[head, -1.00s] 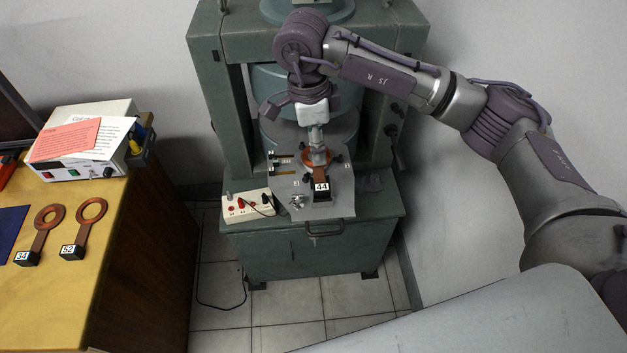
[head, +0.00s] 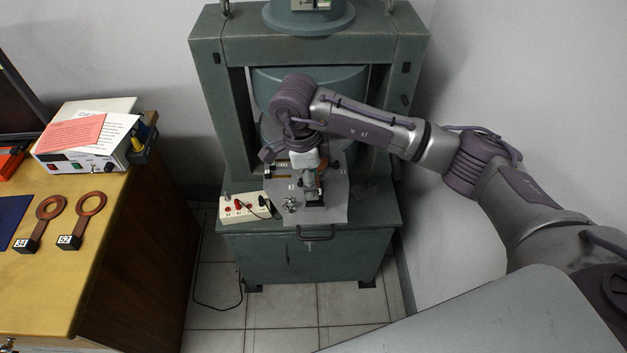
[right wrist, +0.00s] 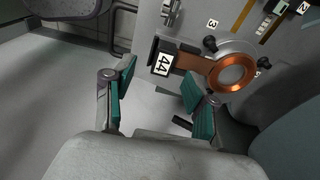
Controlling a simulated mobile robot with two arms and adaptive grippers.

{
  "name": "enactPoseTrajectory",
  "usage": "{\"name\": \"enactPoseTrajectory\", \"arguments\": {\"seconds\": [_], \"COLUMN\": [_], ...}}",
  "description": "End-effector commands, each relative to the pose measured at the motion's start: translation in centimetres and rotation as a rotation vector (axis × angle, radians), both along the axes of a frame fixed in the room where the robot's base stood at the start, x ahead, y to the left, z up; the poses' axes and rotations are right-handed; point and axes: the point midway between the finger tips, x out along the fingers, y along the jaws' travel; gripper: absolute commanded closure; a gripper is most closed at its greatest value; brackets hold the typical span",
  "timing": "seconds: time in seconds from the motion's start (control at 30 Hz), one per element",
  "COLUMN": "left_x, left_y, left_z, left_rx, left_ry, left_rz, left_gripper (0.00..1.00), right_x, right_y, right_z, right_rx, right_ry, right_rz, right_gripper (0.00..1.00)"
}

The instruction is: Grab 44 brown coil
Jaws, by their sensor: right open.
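The 44 coil is a copper ring (right wrist: 235,72) on a flat brown handle (right wrist: 192,62) that ends in a black block with a white 44 label (right wrist: 162,63). It lies on the grey plate (head: 335,205) at the front of the green machine. In the head view, my right gripper (head: 310,186) is above the coil and hides its ring and label. In the right wrist view, my right gripper (right wrist: 158,77) is open and empty. Its teal-padded fingers are apart, with the block and handle beyond their tips; I cannot tell whether they touch. My left gripper is out of view.
Coils labelled 34 (head: 38,222) and 52 (head: 82,220) lie on the wooden table (head: 60,300) at left. A white box with red sockets (head: 243,208) stands left of the plate. A black knob (right wrist: 210,43) is close to the coil. The machine's uprights flank the arm.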

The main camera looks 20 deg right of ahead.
Motion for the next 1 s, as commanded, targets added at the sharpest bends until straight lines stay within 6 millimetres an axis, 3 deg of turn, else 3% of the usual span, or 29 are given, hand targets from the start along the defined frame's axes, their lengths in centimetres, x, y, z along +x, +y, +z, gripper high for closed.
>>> {"name": "enactPoseTrajectory", "arguments": {"seconds": [0.3, 0.57, 0.9, 1.0], "left_x": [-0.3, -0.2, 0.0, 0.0], "left_y": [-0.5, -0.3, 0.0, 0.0], "left_z": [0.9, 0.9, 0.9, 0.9], "left_rx": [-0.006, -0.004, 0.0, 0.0], "left_ry": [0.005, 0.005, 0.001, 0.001], "left_rz": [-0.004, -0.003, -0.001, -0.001], "left_gripper": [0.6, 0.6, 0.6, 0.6], "right_x": [0.3, 0.3, 0.3, 0.3], "right_y": [-0.7, -0.7, -0.7, -0.7], "right_z": [-4.1, -4.4, -4.3, -4.3], "right_rx": [-0.001, -0.001, -0.001, -0.001], "right_ry": [0.003, 0.001, 0.001, 0.001], "right_rz": [0.0, 0.001, 0.0, 0.0], "right_gripper": [0.44, 0.44, 1.0, 1.0]}}
